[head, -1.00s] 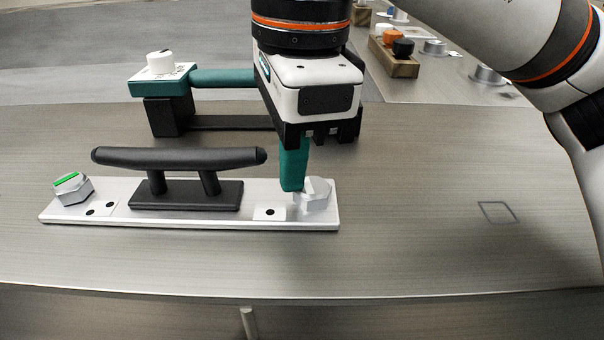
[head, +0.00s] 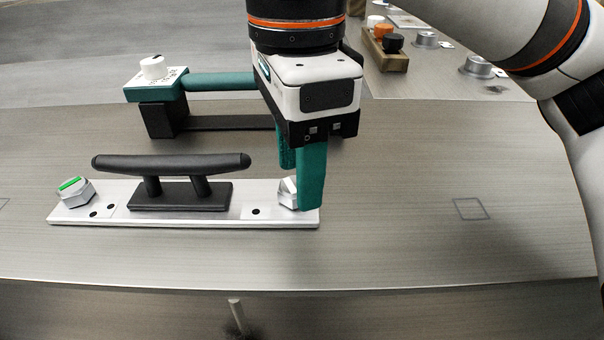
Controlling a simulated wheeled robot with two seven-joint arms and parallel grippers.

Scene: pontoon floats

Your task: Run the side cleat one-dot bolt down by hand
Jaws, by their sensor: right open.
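The side cleat is a black horn cleat (head: 180,195) on a silver base plate (head: 70,217). The one-dot bolt (head: 288,195) is a silver hex head at the plate's right end, next to the single-dot label (head: 256,212). My right gripper (head: 299,188), with teal fingers, is open and points down at this bolt. One finger stands in front and hides the bolt's right part; the other is behind. I cannot tell whether they touch it. The other bolt (head: 76,192), with a green stripe, sits at the left end by two dots. My left gripper is out of view.
Behind the cleat stands a teal tool (head: 225,82) with a white knob (head: 153,67) on a black stand (head: 163,119). A wooden block (head: 385,55) with coloured knobs is at the back right. The deck right of the cleat is clear around a marked square (head: 471,209).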

